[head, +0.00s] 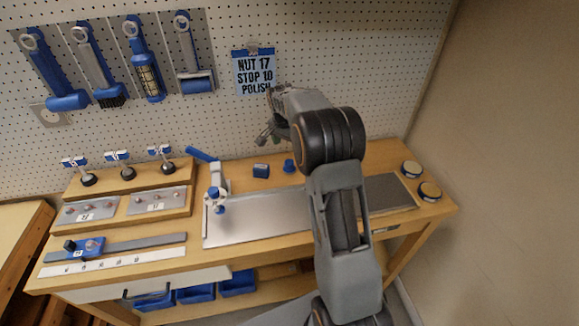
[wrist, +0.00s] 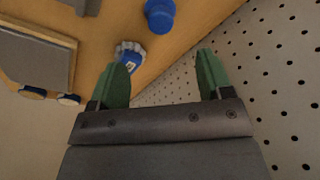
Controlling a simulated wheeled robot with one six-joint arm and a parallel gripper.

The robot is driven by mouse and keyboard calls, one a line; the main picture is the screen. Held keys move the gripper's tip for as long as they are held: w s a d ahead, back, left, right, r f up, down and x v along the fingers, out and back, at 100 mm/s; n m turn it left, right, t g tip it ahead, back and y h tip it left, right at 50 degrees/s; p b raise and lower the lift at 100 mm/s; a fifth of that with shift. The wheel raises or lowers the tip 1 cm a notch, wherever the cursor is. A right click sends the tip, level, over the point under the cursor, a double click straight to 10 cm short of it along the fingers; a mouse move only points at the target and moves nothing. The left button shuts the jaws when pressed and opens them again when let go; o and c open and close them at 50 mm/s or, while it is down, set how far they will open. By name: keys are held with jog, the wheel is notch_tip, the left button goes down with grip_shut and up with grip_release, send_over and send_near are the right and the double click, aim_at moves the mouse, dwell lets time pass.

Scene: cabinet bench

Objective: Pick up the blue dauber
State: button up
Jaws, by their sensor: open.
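A small blue piece with a pale, rough-looking end (wrist: 130,55) is in the wrist view, beyond and between the fingertips; it looks like the blue dauber, though I cannot be sure. It is apart from the fingers and near the bench's back edge.
A grey tray (head: 230,237) and dark mat (head: 388,190) lie in front. Two round tins (head: 430,191) are at the right end. The pegboard (head: 340,60) rises close behind my gripper.

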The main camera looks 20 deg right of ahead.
aim_at(289, 162)
jog(key=f, duration=0.3)
jog(key=d+f+p, duration=0.1)
jog(key=f, duration=0.3)
jog(key=w+f+p, duration=0.1)
jog(key=f, duration=0.2)
jog(key=shift+d+f, duration=0.2)
jog(key=shift+f, duration=0.15)
jog(key=shift+c, duration=0.2)
jog(key=c, duration=1)
